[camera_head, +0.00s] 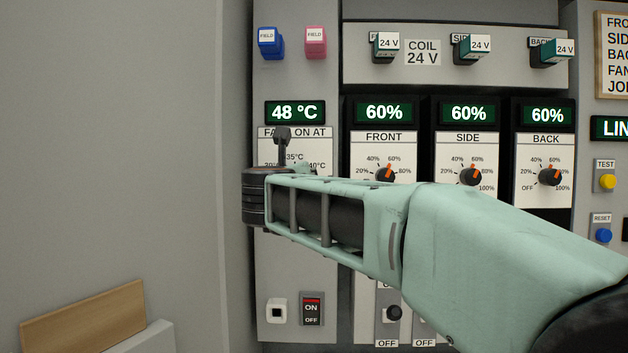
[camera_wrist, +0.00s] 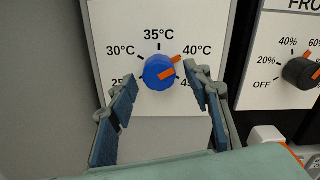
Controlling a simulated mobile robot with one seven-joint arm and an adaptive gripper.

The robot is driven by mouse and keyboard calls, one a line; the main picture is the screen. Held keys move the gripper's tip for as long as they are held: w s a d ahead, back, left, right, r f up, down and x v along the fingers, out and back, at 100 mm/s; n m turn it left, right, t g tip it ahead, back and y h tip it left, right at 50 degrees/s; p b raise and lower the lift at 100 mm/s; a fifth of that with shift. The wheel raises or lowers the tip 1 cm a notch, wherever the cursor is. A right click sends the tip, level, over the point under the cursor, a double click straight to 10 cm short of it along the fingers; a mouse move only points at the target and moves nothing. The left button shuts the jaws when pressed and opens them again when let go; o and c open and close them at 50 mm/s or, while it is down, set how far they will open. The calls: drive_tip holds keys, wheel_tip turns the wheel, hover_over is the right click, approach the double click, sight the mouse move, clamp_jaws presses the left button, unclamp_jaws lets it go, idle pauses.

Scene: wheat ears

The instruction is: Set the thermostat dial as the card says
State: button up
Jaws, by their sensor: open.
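The thermostat dial (camera_wrist: 158,72) is a blue round knob with an orange pointer, on a white plate marked in °C. Its pointer aims up and right, towards the 40°C mark. In the wrist view, my gripper (camera_wrist: 160,80) is open, with one finger left and one right of the dial; I cannot tell whether either touches it. In the head view my arm hides the dial and most of its FAN ON AT plate (camera_head: 290,132). The display above (camera_head: 295,112) reads 48 °C. The card (camera_head: 612,55) is cut off at the right edge, its values out of view.
FRONT (camera_head: 385,175), SIDE (camera_head: 470,176) and BACK (camera_head: 549,177) knobs stand to the right, each under a 60% display. An ON/OFF switch (camera_head: 312,309) sits below. A bare grey wall (camera_head: 120,130) is at the left.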

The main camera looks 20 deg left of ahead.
drive_tip(key=v, duration=0.6)
drive_tip(key=shift+s, duration=0.25)
